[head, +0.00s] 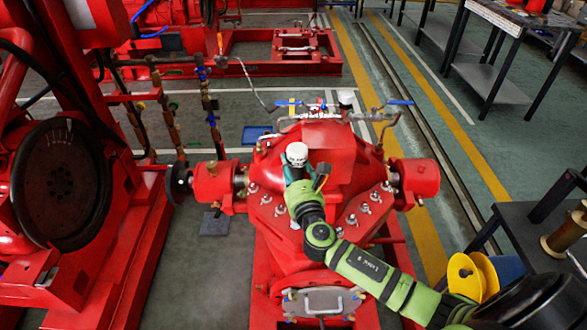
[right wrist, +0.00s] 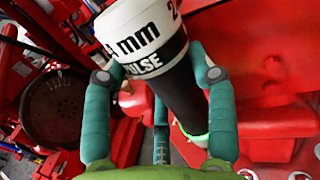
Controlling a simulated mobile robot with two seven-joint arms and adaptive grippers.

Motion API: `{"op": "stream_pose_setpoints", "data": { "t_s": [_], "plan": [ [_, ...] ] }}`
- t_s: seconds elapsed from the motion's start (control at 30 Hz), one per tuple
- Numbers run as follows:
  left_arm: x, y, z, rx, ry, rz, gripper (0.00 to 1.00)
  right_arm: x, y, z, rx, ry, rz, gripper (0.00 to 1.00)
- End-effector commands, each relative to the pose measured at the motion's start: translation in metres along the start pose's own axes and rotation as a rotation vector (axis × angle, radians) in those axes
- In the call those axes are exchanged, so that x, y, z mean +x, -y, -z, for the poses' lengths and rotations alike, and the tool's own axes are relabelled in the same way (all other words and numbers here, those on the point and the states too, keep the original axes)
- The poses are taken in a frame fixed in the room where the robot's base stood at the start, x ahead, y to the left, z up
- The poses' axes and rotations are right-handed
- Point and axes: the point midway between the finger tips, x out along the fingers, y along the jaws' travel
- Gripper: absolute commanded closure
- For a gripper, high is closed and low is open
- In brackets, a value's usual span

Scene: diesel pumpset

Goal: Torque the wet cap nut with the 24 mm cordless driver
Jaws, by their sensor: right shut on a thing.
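The cordless driver (head: 297,153) has a white head and a dark body. In the right wrist view the driver (right wrist: 143,42) shows "mm" and "PULSE" lettering and a green glowing ring low on it. My right gripper (head: 298,174) is shut around the driver, with a teal finger on each side in the wrist view. It holds the driver over the red pump casing (head: 322,140). Several cap nuts (head: 364,208) sit along the casing flange. I cannot tell which one is wet, and the driver's contact with any nut is hidden. My left gripper is not in view.
A large red engine with a dark flywheel (head: 62,183) stands at left. Pipework with blue-handled valves (head: 400,102) rises behind the casing. Open floor lies left of the pump.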

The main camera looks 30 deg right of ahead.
Motion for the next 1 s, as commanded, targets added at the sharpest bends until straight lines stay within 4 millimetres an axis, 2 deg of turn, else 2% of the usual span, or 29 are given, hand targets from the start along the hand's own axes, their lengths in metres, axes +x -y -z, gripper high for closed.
{"op": "stream_pose_setpoints", "data": {
  "t_s": [0.03,0.47,0.87,1.0],
  "plan": [
    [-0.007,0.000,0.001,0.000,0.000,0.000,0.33,0.001,0.001,-0.010,0.000,0.007,0.000,1.00],
    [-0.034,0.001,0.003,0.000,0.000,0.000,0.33,0.001,0.002,-0.036,0.000,0.008,0.000,1.00],
    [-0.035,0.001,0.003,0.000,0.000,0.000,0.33,0.000,0.002,-0.036,0.000,0.008,-0.002,1.00],
    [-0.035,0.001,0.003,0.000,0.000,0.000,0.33,-0.016,-0.003,-0.037,-0.006,0.009,-0.022,1.00]
  ]
}}
